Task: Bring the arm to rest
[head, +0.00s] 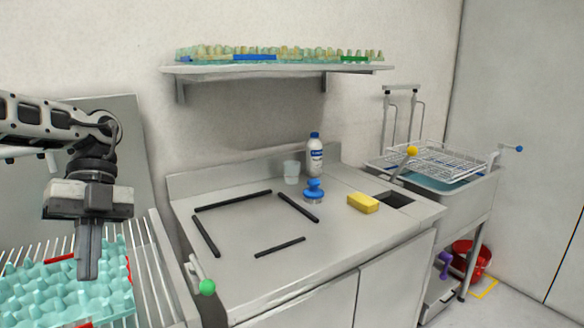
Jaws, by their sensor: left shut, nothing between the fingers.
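My left gripper (88,262) comes in from the left on its arm and points straight down. Its fingers are together, with nothing between them. It is in front of a teal egg tray (110,302) that lies on a slatted metal rack at the lower left, with red strips at the tray's edges. Whether the fingertips touch the tray I cannot tell. My right gripper is not in view.
A wall shelf (220,71) holds egg trays. A sink (455,186) with a wire rack stands at right.

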